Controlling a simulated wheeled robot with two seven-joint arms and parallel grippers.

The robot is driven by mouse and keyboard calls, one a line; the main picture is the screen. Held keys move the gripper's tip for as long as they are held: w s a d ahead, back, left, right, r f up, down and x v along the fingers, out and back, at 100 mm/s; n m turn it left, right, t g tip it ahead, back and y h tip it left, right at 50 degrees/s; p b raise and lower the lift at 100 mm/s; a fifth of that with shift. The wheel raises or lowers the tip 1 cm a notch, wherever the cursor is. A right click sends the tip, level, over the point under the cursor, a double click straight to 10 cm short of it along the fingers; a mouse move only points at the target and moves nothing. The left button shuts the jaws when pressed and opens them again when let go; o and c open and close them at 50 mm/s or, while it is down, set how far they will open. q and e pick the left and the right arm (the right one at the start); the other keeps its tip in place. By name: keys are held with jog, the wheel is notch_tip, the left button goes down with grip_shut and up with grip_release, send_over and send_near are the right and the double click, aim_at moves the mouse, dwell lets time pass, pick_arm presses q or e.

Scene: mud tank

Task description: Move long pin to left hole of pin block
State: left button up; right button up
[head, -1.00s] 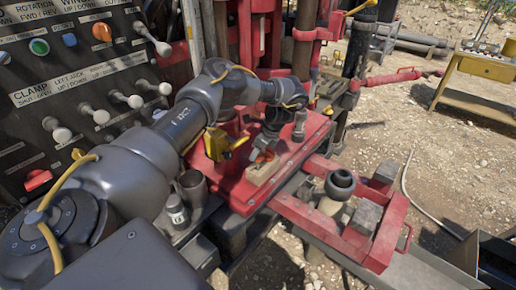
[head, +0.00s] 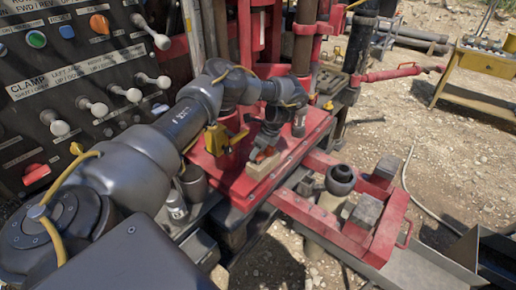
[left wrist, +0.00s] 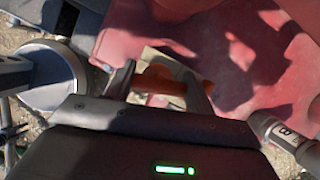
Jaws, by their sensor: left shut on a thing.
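The pin block (head: 258,169) is a small tan block on the red deck, near the middle of the head view. My left gripper (head: 264,152) is right at the block, pointing down. It is shut on an orange-red piece, which I take to be the long pin (head: 270,152). In the left wrist view the orange pin (left wrist: 160,84) lies between the two fingers (left wrist: 160,88), with the tan block (left wrist: 152,56) partly showing behind it. The holes are hidden, so I cannot tell whether the pin is in one. My right gripper is not in view.
A control panel (head: 75,90) with levers stands on the left. A red frame (head: 385,240) with a dark round fitting (head: 341,176) juts out at the right. A yellow table (head: 485,65) stands far right. Open gravel lies between them.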

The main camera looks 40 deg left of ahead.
pick_arm(q)
jog(key=shift+f, duration=0.4)
jog(key=o, duration=1.1)
jog(key=shift+o, duration=0.2)
jog(key=v, duration=1)
jog(key=shift+d+r, duration=0.2)
jog(key=shift+r, duration=0.15)
jog(key=shift+w+f, duration=0.1)
